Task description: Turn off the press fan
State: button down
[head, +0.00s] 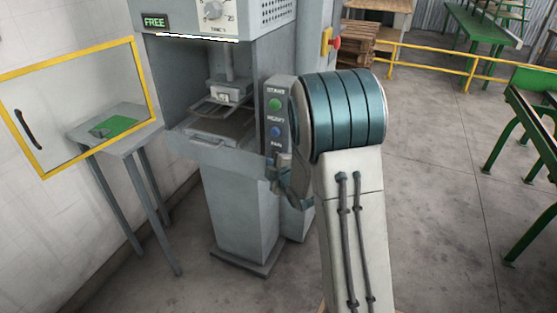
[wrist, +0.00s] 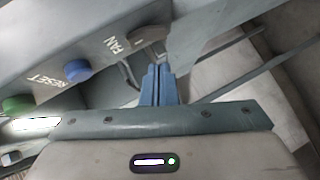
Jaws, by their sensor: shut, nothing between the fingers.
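The press (head: 237,215) stands at the left centre in the head view, with a narrow control panel (head: 281,92) on its right side. The panel carries a green button, a blue button (head: 276,132) and a FAN label (head: 277,143) below it. In the wrist view the grey fan control (wrist: 148,38) sits beside the FAN lettering, past the blue button (wrist: 78,70). My gripper (wrist: 158,70) is shut and empty, its fingertips close to that control. Whether they touch it I cannot tell. In the head view my arm and wrist partly cover the panel's lower end.
The press's yellow-framed door (head: 81,104) stands open at the left, over a small table (head: 112,141). A red knob on a yellow plate (head: 327,42) is on the press's right side. Green benches (head: 475,25) and a yellow rail stand further right. Open floor lies between.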

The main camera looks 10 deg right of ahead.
jog(key=shift+w+d+f, duration=0.3)
jog(key=shift+w+d, duration=0.1)
jog(key=shift+w, duration=0.1)
jog(key=shift+w+d+f, duration=0.25)
jog(key=shift+w+d, duration=0.15)
jog(key=shift+w, duration=0.1)
